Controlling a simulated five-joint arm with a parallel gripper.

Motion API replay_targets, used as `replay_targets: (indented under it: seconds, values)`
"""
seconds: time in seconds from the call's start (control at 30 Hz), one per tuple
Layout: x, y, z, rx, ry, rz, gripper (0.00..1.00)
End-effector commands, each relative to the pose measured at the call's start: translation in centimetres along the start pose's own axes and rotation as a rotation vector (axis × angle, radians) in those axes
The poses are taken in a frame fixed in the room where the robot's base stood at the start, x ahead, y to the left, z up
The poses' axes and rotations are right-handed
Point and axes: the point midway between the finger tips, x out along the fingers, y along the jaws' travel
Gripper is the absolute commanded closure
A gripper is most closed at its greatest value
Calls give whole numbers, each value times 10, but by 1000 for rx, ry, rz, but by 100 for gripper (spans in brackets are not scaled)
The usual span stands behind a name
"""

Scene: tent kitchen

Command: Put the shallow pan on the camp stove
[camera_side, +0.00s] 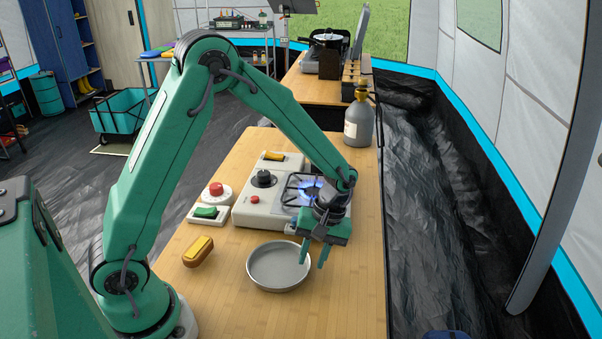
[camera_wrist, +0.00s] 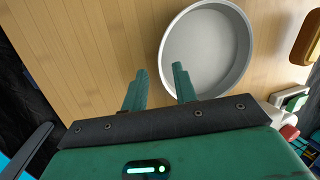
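The shallow pan (camera_side: 279,267) is a round grey metal dish lying flat on the wooden table, in front of the camp stove. It also shows at the upper right of the wrist view (camera_wrist: 207,50). The camp stove (camera_side: 262,206) is a cream box with a black knob and a burner (camera_side: 302,190) with a blue flame lit, partly hidden by my arm. My gripper (camera_side: 314,257) points down at the pan's right side, its two green fingers apart with nothing seen between them. In the wrist view my gripper (camera_wrist: 158,85) has one fingertip overlapping the pan's rim; whether they touch I cannot tell.
A yellow-topped brush or sponge (camera_side: 198,251) lies left of the pan. A red button (camera_side: 216,189) and a green switch (camera_side: 206,212) sit left of the stove. A grey gas bottle (camera_side: 359,122) stands at the table's far right. The table (camera_side: 225,305) is clear in front.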

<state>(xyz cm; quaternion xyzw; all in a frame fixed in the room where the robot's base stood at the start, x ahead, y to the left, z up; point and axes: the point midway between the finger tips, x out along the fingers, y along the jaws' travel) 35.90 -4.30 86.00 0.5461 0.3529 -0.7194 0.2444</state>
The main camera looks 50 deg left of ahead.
Motion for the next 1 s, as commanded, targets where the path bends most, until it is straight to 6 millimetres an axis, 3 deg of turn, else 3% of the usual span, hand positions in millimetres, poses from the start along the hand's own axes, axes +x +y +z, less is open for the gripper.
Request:
replay_targets:
  seconds: [0.2,0.73,0.9,1.0]
  values:
    - [19,0,0,0,-1,-1,72]
    - [21,0,0,0,0,0,72]
    - [21,0,0,0,0,0,100]
    - [21,0,0,0,0,1,100]
